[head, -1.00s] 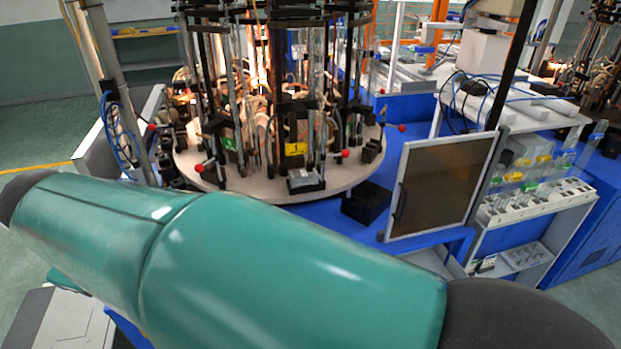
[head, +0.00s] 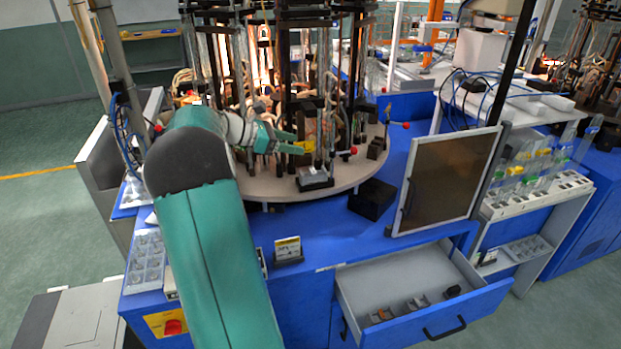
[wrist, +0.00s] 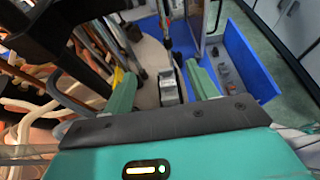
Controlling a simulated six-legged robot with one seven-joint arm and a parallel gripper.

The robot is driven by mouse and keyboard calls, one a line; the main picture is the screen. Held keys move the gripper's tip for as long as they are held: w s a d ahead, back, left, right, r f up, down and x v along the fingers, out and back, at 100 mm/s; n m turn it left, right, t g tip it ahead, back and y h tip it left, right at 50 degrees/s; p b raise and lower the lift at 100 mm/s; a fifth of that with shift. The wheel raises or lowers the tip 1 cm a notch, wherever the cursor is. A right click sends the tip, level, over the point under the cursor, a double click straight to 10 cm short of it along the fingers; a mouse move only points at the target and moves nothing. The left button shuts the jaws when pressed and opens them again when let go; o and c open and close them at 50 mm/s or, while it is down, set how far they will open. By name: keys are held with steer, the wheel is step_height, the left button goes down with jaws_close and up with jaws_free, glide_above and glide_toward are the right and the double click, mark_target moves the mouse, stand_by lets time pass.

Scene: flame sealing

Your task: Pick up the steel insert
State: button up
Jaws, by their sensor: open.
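My gripper (head: 297,143) is open and empty over the front of the round platform in the head view. In the wrist view its two green fingers (wrist: 158,78) stand apart, with a grey metal block fixture (wrist: 169,88) beyond and between them. That fixture (head: 314,178) sits on the platform's front edge in the head view, below and apart from the fingers. Small grey, orange-brown and dark parts (head: 417,302) lie in the open drawer (head: 372,280), far from my gripper. I cannot tell for certain which piece is the steel insert.
The round platform (head: 270,192) carries upright rods, glass tubes and glowing burners close to my gripper. A framed dark panel (head: 440,185) stands right of it. A black box (head: 371,200) sits on the blue bench. A clear compartment tray (head: 146,262) is at left.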

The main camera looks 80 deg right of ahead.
glide_toward(313, 171)
steer(key=x, duration=0.3)
steer(key=shift+s+d+f, duration=0.15)
steer(key=shift+d+f, duration=0.1)
steer(key=x, duration=0.7)
steer(key=shift+r, duration=0.1)
jaws_close()
